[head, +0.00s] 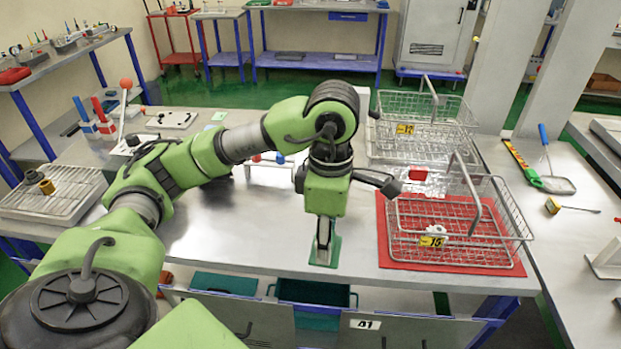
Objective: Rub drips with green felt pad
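The green felt pad (333,250) lies flat at the front middle of the grey metal table. My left gripper (323,254) points straight down with its fingertips at the pad, covering its middle. The fingers show nearly edge-on, so I cannot tell whether they are shut on the pad or open around it. I cannot make out any drips on the shiny tabletop. My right gripper is not in view.
Right of the pad, a wire basket (508,213) stands on a red mat (383,232), with another basket (466,112) behind. A slotted tray (62,205) is at the left. My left arm spans the middle. Bare tabletop (235,240) lies left of the pad.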

